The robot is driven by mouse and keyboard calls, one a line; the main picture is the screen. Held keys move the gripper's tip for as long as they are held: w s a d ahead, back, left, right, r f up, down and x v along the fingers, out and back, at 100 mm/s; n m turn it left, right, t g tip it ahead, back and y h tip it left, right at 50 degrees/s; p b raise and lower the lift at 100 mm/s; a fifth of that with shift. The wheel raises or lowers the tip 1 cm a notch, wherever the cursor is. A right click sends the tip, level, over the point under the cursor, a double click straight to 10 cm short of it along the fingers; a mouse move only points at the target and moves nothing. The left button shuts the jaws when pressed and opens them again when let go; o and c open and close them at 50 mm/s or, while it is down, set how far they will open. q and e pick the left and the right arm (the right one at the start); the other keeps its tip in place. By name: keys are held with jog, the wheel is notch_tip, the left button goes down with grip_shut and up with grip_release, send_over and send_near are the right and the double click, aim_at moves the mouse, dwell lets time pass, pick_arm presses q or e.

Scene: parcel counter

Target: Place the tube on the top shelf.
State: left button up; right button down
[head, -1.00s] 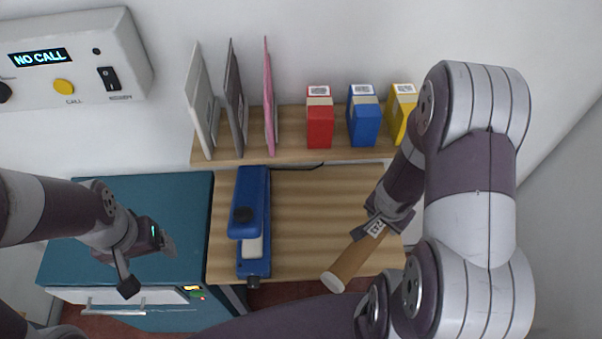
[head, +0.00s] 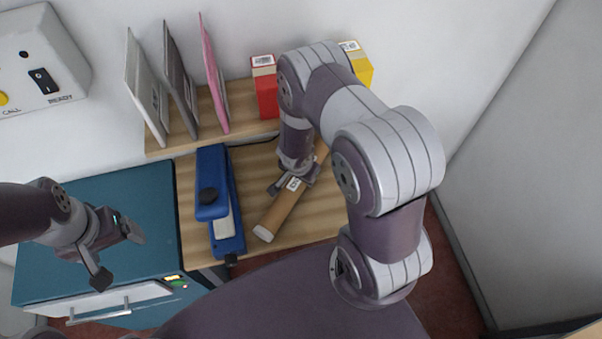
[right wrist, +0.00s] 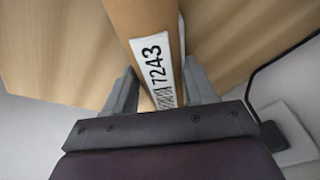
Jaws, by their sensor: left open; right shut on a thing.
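The brown cardboard tube (head: 279,212) lies slanted over the wooden counter, its pale capped end toward me. My right gripper (head: 294,184) is shut on the tube near its white label; the arm hides part of its far end. In the right wrist view the tube (right wrist: 147,25) runs between both fingers, with a label reading 7243. I cannot tell whether it touches the counter. The top shelf (head: 240,124) is the wooden board on the wall behind. My left gripper (head: 120,254) is open and empty above the teal cabinet.
Upright grey, dark and pink folders stand on the shelf's left. A red box (head: 266,95) and a yellow box (head: 357,65) stand farther right, partly behind my arm. A blue press-like tool (head: 214,190) stands left of the tube. The teal cabinet (head: 120,210) is at left.

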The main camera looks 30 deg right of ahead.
jog(key=shift+w+f, duration=0.15)
jog(key=shift+w, duration=0.05)
jog(key=shift+c, duration=1.8)
grip_release()
jog(key=shift+s, duration=0.15)
